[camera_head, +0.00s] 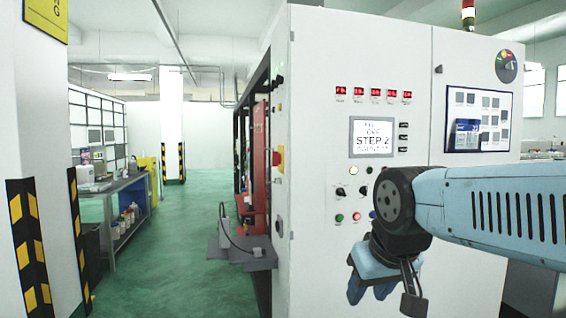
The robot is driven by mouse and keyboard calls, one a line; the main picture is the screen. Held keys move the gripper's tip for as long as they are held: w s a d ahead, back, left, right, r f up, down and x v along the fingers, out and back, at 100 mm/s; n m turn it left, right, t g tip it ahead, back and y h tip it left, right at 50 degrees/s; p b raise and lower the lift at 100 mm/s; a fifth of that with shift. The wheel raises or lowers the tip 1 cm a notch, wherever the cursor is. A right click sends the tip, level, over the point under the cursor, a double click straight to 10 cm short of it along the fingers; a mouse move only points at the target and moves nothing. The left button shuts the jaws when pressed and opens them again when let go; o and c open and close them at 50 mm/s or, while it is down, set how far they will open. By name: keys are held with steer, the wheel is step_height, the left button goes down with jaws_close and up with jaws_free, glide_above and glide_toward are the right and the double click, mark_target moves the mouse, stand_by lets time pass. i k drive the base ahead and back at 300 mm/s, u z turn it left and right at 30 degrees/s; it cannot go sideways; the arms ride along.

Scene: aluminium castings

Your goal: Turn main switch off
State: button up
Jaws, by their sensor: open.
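A round dark rotary switch (507,66) with a red and yellow face sits high on the right door of the white control cabinet (315,200). It looks like the main switch; its setting is too small to read. My gripper (370,295) hangs low in front of the cabinet, below and to the left of the switch and well apart from it. Its blue fingers point down, open, with nothing seen between them. My arm covers the lower right of the cabinet front.
The cabinet front carries red displays (375,93), a screen reading "STEP 2" (373,140), small knobs and coloured buttons. A dark-framed board (478,117) hangs below the rotary switch. A workbench (125,200) and striped pillars stand at left; green floor between is clear.

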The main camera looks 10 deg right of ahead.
mark_target(276, 157)
steer(key=u, duration=0.15)
steer(key=i, duration=0.9)
steer(key=z, duration=0.05)
